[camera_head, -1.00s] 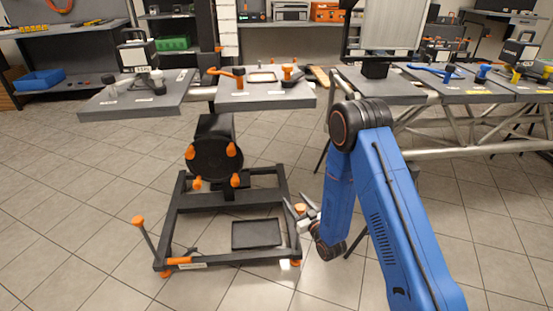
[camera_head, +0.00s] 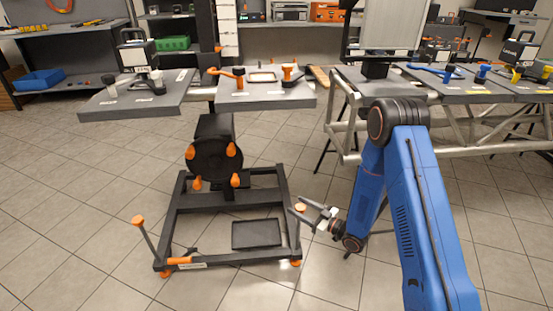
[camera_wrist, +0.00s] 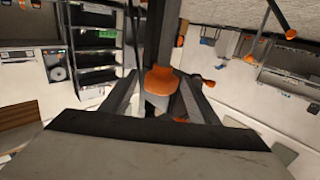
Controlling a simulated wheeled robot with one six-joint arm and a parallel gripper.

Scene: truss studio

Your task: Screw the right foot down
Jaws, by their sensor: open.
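The right foot is a screw post at the front right corner of the black base frame (camera_head: 222,263). It has an orange knob (camera_head: 300,208) on top and an orange pad (camera_head: 295,263) at the floor. My gripper (camera_head: 296,204) is open beside the knob, reaching in from the right. In the wrist view the orange knob (camera_wrist: 160,80) shows ahead, in line with the gap between my open fingers (camera_wrist: 158,92). I cannot tell whether either finger touches it. The left foot's orange knob (camera_head: 138,220) stands on a tilted post.
A dark tray (camera_head: 256,234) lies inside the frame. A black column with a round plate (camera_head: 215,160) and several orange knobs rises behind. A grey table (camera_head: 265,95) stands farther back, and a metal truss (camera_head: 440,154) at right. The front floor is clear.

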